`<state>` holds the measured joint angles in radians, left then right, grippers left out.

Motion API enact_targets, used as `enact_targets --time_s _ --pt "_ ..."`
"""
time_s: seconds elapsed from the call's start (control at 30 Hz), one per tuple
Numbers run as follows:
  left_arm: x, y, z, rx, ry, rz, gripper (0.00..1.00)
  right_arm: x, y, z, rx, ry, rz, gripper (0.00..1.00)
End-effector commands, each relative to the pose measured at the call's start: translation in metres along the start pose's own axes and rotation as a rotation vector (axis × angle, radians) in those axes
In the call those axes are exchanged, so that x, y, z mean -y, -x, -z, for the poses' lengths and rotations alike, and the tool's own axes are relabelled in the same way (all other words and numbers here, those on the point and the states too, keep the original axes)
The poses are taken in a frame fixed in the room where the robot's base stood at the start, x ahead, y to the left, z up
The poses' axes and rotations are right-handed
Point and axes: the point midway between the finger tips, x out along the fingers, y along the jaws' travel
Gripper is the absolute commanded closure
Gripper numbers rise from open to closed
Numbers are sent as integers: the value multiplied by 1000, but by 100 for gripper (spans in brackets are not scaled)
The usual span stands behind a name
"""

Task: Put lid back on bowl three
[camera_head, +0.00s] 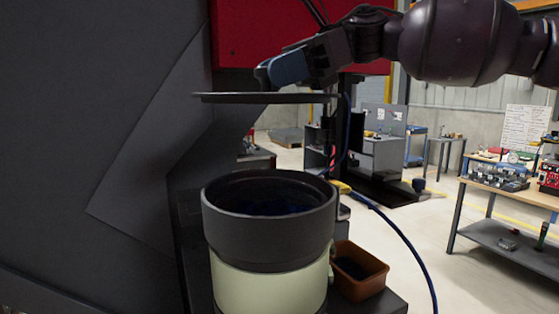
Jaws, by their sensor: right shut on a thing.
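The bowl (268,240) has a dark grey upper part on a pale cream base and stands upright in the lower middle. Its top is open, and dark blue contents show inside. A thin, flat dark lid (230,98) is held level above the bowl, clearly apart from its rim. My right gripper (272,76) comes in from the upper right and is shut on the lid from above. The grip point itself is partly hidden by the blue-grey fingers. My left gripper is not in view.
A brown bin (358,270) stands close to the right of the bowl. A blue cable (405,235) curves down on the right. A large dark panel (90,120) fills the left side. A workbench (510,190) with parts stands farther right, beyond open floor.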

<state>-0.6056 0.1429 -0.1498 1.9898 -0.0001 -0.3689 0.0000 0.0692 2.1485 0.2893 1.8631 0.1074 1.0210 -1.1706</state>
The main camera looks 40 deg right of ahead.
Motion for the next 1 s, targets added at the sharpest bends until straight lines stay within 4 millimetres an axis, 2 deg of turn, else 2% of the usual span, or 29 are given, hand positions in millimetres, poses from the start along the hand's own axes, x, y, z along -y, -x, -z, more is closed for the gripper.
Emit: enact_targets --time_s 0.2,0.4,0.63,0.83,1.0 --pt "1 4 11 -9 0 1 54 -1 -18 43 1 -3 -2 98" --pt "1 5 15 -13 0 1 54 0 -30 74 0 -1 -1 98" --pt "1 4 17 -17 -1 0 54 0 -37 89 -1 -2 0 98" --pt "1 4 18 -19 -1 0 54 0 -48 115 -1 -3 -1 98" --pt "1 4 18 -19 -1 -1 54 0 -51 122 -1 1 0 98"
